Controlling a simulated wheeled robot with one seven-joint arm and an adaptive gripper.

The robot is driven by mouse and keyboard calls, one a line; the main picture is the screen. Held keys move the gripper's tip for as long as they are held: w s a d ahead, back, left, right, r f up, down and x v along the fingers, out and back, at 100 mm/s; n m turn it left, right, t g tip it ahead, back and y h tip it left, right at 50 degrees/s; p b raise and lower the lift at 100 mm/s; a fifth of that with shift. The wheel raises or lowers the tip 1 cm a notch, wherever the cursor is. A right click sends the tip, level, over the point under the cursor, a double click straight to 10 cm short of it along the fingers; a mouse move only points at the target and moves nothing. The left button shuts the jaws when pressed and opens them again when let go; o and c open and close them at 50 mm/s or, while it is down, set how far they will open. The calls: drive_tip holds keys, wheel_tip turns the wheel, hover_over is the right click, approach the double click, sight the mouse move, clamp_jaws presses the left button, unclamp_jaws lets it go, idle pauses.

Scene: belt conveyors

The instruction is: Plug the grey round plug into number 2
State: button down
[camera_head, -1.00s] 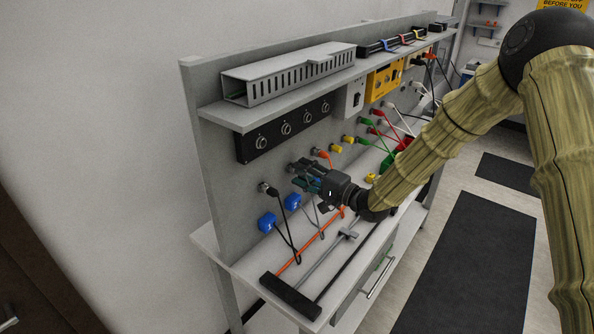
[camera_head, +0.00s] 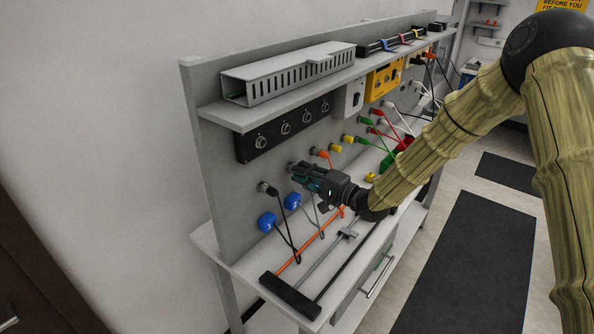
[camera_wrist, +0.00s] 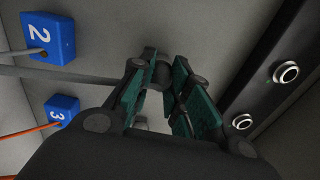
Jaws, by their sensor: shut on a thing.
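My gripper (camera_head: 304,171) is at the upright back panel, shut on the grey round plug (camera_wrist: 161,73). In the head view the plug is mostly hidden by the fingers. In the wrist view it sits between the green-padded fingertips, against the panel as far as I can tell, and a grey cable runs left from there. A blue block marked 2 (camera_wrist: 47,37) is at upper left, and a blue block marked 3 (camera_wrist: 62,111) is below it. A black strip with several round silver sockets (camera_head: 285,128) is above the gripper; I can read no numbers on it.
A black plug (camera_head: 268,188) with a black cord is left of my gripper. An orange plug (camera_head: 320,153) and yellow plugs (camera_head: 347,139) are close on the right. The shelf (camera_head: 246,116) overhangs the sockets. Rods with a black end bar (camera_head: 290,298) lie on the bench.

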drive_tip(key=shift+s+d, duration=0.15)
drive_tip(key=shift+d, duration=0.1)
idle(0.4)
drive_tip(key=shift+p+v, duration=0.5)
drive_tip(key=shift+v, duration=1.75)
